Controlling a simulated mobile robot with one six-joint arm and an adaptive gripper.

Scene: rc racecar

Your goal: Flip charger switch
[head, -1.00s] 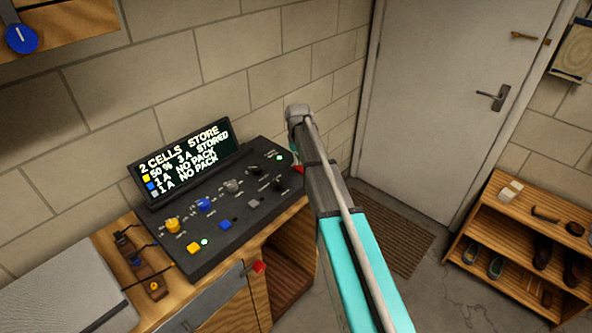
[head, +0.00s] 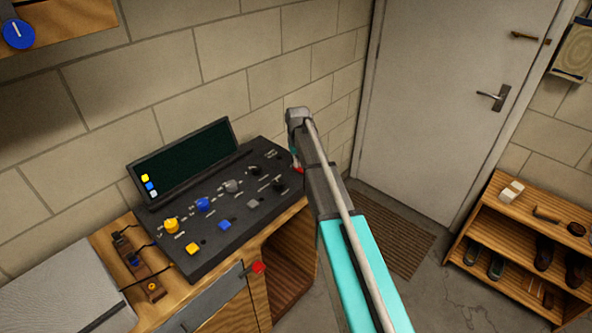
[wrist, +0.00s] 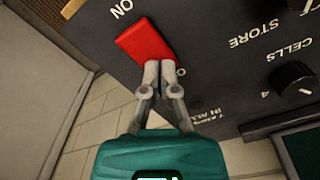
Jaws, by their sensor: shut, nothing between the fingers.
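The charger (head: 213,243) is a dark console on the wooden bench, with knobs, square buttons and a tilted display (head: 200,152). The display is dark except for small yellow, blue and white squares. The red charger switch (wrist: 146,41) is on the panel in the wrist view, between the ON and O marks. In the head view only a bit of the switch (head: 299,170) shows beside my arm. My gripper (wrist: 160,69) is shut and empty. Its fingertips are at the switch's O end, seemingly touching it. My arm mostly hides the gripper in the head view.
A wooden block with small connectors (head: 137,262) and leads lies left of the charger. A red piece (head: 258,267) shows at the bench front. A door (head: 450,90) and a shoe rack (head: 525,235) stand to the right, with a floor mat (head: 395,235) between.

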